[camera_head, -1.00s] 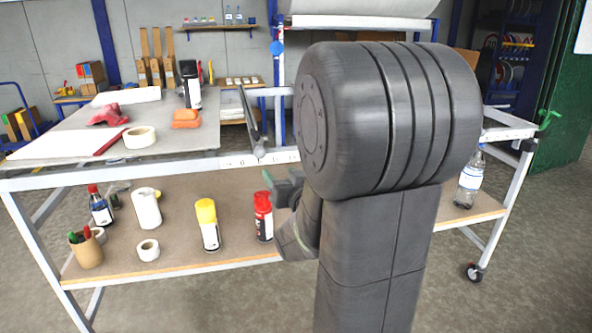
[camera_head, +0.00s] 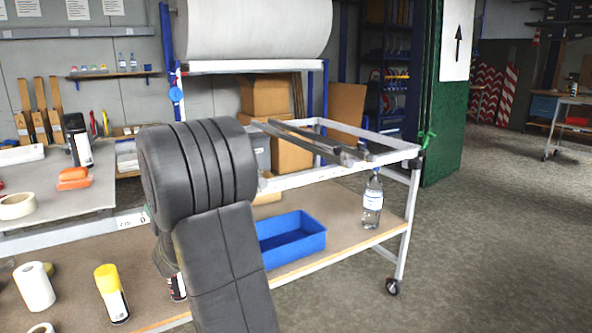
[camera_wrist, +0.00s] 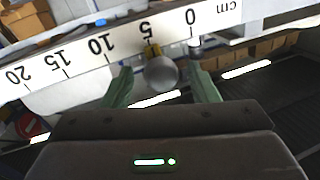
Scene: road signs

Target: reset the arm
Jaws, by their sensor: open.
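My arm stands in the middle left of the head view, in front of the workbench (camera_head: 60,205), and covers part of it. My gripper (camera_wrist: 160,90) shows in the wrist view with its two green fingers spread apart. Nothing is held between them. Beyond the fingers is the bench edge with a white centimetre ruler (camera_wrist: 108,48) on it. A round grey knob-like part (camera_wrist: 161,73) shows between the fingers; I cannot tell what it belongs to. In the head view my gripper is hidden behind my own arm.
A blue bin (camera_head: 291,240) and a water bottle (camera_head: 372,203) stand on the lower shelf. A yellow-capped can (camera_head: 112,294) and a white roll (camera_head: 34,287) stand at lower left. An orange tool (camera_head: 73,179) lies on the bench top. The floor (camera_head: 490,240) at right is clear.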

